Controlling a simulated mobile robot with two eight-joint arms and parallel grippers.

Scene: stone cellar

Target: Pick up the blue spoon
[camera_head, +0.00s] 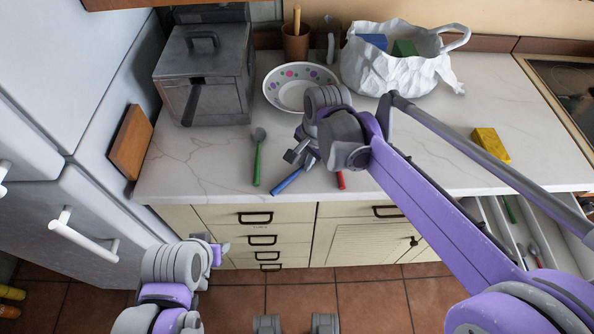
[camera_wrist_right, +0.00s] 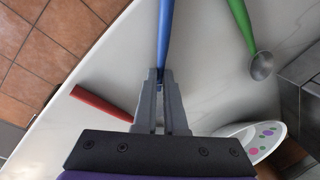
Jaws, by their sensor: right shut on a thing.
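The blue spoon (camera_head: 287,181) lies near the front edge of the white counter, its handle pointing to the front left. My right gripper (camera_head: 305,158) is low over the counter at the spoon's far end. In the right wrist view my right gripper (camera_wrist_right: 160,76) is shut on the blue spoon (camera_wrist_right: 166,32), with the handle running out beyond the fingertips. The spoon's bowl is hidden by the gripper. I cannot tell if the spoon is clear of the counter. My left gripper (camera_head: 217,250) is low in front of the drawers, away from the spoon; its jaw opening is unclear.
A green spoon (camera_head: 257,160) lies left of the blue one, and a red-handled utensil (camera_head: 341,180) lies right. Behind are a dotted bowl (camera_head: 271,94), a grey fryer-like box (camera_head: 205,62) and a white bag (camera_head: 385,72). A yellow block (camera_head: 490,145) sits right, above an open drawer (camera_head: 548,240).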

